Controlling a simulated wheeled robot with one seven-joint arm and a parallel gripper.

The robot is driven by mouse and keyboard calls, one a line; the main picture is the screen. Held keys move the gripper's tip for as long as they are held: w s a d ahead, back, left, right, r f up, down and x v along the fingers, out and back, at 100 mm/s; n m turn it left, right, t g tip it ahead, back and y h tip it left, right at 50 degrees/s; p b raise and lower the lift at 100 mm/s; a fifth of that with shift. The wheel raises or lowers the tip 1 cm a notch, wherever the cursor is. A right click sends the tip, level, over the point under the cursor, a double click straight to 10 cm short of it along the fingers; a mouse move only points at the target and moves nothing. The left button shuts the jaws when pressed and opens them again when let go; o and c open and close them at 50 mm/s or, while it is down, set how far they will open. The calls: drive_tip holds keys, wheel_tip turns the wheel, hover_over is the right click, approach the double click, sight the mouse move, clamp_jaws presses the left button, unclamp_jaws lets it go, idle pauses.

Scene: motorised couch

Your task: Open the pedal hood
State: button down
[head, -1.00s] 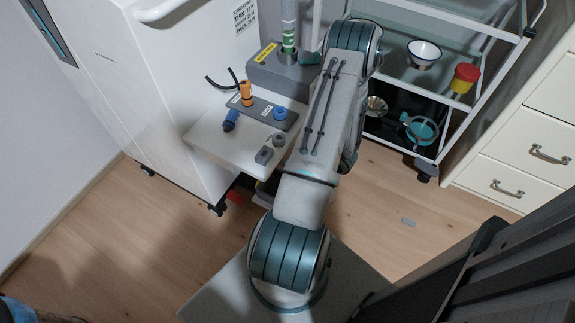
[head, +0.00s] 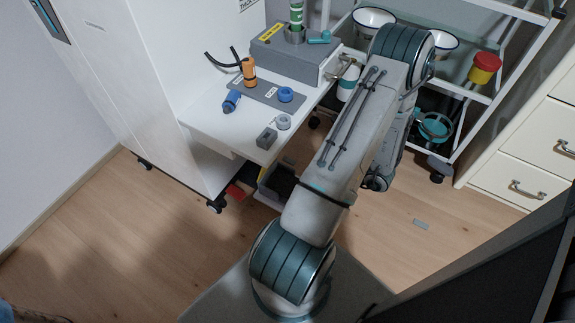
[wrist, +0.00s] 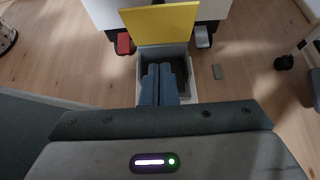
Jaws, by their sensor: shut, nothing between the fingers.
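In the wrist view a yellow panel (wrist: 160,24), which looks like the pedal hood, stands raised at the far edge of an open grey box (wrist: 187,66) on the floor. The box's dark inside shows, partly hidden by my gripper. My gripper (wrist: 158,70) is shut and empty, its fingers over the box opening; I cannot tell whether they touch it. A red pedal (wrist: 123,42) lies left of the box and a grey pedal (wrist: 202,37) right of it. In the head view the box (head: 272,192) shows below the white shelf, and my arm hides my gripper.
A white shelf (head: 215,125) on a tall white cabinet (head: 135,80) overhangs the box and carries several small fittings. A wheeled rack (head: 470,110) and a cream drawer unit (head: 520,165) stand on the right.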

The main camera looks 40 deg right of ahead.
drive_tip(key=r+b+x, duration=0.1)
drive_tip(key=b+x, duration=0.1)
drive_tip(key=x, duration=0.4)
drive_tip(key=w+r+b+x, duration=0.1)
drive_tip(key=b+x, duration=0.2)
drive_tip(key=x, duration=0.3)
drive_tip(key=shift+w+a, duration=0.2)
drive_tip(key=shift+w, duration=0.3)
drive_tip(key=shift+r, duration=0.15)
